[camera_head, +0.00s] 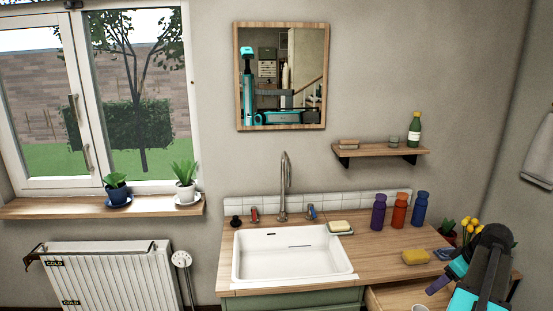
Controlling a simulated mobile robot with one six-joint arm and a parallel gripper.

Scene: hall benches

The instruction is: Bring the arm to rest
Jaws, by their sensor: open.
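My arm shows at the lower right, dark grey with teal bands, bent over the right end of the wooden counter (385,246). Its end, my gripper (440,284), points down and to the left, above an open drawer (385,297) below the counter's front edge. The gripper is open. The fingers are small and dark here, and I see nothing held between them.
Purple (378,212), orange (399,211) and blue (420,209) bottles stand behind. Yellow flowers (469,228) stand beside the arm. A white sink (290,252) is left.

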